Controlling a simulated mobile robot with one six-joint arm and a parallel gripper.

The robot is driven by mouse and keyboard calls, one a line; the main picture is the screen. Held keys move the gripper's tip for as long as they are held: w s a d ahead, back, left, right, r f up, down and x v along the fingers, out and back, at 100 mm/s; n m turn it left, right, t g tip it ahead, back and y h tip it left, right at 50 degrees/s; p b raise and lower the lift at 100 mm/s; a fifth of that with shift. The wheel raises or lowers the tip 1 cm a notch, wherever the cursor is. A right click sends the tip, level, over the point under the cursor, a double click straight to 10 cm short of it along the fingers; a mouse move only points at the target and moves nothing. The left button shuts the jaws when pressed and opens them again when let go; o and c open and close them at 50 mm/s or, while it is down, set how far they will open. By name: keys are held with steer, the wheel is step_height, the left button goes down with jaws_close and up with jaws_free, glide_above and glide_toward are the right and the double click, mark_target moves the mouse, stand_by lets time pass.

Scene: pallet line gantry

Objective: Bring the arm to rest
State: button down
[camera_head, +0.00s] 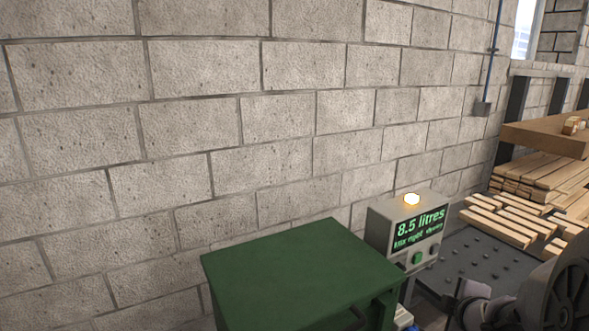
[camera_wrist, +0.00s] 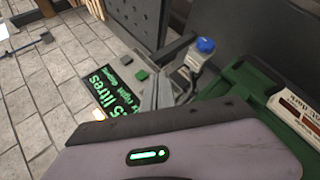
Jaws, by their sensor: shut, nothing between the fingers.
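My gripper (camera_wrist: 164,84) shows in the wrist view, beyond the grey-purple wrist housing with its green light. Its grey fingers look shut, with nothing seen between them. They point toward a dark surface beside the display box (camera_wrist: 92,92), apart from or touching I cannot tell. In the head view I cannot make out the gripper's fingers.
The lit display box (camera_head: 408,232) reads 8.5 litres, with a glowing lamp on top. A green cabinet (camera_head: 300,268) stands left of it. A blue-capped fitting (camera_wrist: 205,46) is near the fingers. Wooden planks (camera_head: 505,217) lie at right. A block wall (camera_head: 200,120) closes the back.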

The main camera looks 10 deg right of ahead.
steer(key=s+a+r+m+g+y+b, duration=0.1)
steer(key=s+a+r+m, duration=0.15)
steer(key=a, duration=0.35)
steer(key=s+a+r+m, duration=0.1)
steer(key=a+m, duration=0.3)
steer(key=a, duration=0.2)
steer(key=s+a+r+m+g+y+b, duration=0.1)
steer(key=s+a+m, duration=0.15)
steer(key=a, duration=0.35)
steer(key=s+a+m+y, duration=0.2)
steer(key=s+a, duration=0.3)
steer(key=a, duration=0.3)
steer(key=s+a+m+g+y, duration=0.1)
steer(key=s+a+m+y, duration=0.2)
steer(key=s+a, duration=0.3)
steer(key=a, duration=0.3)
steer(key=shift+f, duration=0.2)
